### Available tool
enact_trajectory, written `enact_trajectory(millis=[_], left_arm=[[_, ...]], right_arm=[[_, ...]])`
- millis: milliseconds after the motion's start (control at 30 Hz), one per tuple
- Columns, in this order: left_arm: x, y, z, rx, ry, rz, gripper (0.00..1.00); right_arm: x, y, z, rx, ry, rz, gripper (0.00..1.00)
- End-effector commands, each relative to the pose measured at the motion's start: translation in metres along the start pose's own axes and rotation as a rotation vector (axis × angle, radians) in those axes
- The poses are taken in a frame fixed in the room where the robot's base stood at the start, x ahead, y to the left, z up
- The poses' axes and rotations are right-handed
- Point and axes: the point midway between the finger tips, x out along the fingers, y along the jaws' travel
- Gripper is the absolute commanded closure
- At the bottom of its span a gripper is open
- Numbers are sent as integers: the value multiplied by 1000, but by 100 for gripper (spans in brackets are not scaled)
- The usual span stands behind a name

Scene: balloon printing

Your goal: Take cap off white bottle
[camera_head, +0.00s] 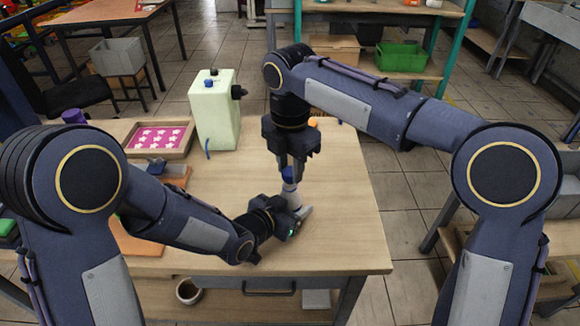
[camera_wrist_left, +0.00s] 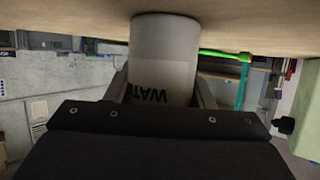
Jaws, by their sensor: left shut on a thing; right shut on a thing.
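The white bottle (camera_head: 291,192) stands upright near the right part of the wooden table (camera_head: 345,215). Its blue cap (camera_head: 288,174) is at its top. My left gripper (camera_head: 297,208) is low on the table, shut around the bottle's body. In the left wrist view, which is upside down, the bottle (camera_wrist_left: 165,55) fills the space between the fingers, and part of its dark lettering shows. My right gripper (camera_head: 290,172) points down from above and is shut on the blue cap. I cannot tell whether the cap and bottle are apart; the fingers hide the join.
A tray with pink, star-patterned contents (camera_head: 160,137) lies at the back left. The table's right side is clear. My left forearm crosses the front left of the table.

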Motion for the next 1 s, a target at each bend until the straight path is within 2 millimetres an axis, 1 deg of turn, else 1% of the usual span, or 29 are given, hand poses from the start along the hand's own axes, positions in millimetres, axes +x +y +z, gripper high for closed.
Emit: enact_trajectory(millis=[233,500,600,800,833,1000], left_arm=[[0,0,0,0,0,0,100],[0,0,0,0,0,0,100],[0,0,0,0,0,0,100],[0,0,0,0,0,0,100],[0,0,0,0,0,0,50],[0,0,0,0,0,0,28]], right_arm=[[-2,0,0,0,0,1,98],[-33,1,0,-1,0,3,98],[-39,0,0,-1,0,2,98],[-40,0,0,-1,0,0,98],[-40,0,0,-1,0,0,98],[-40,0,0,-1,0,0,98]])
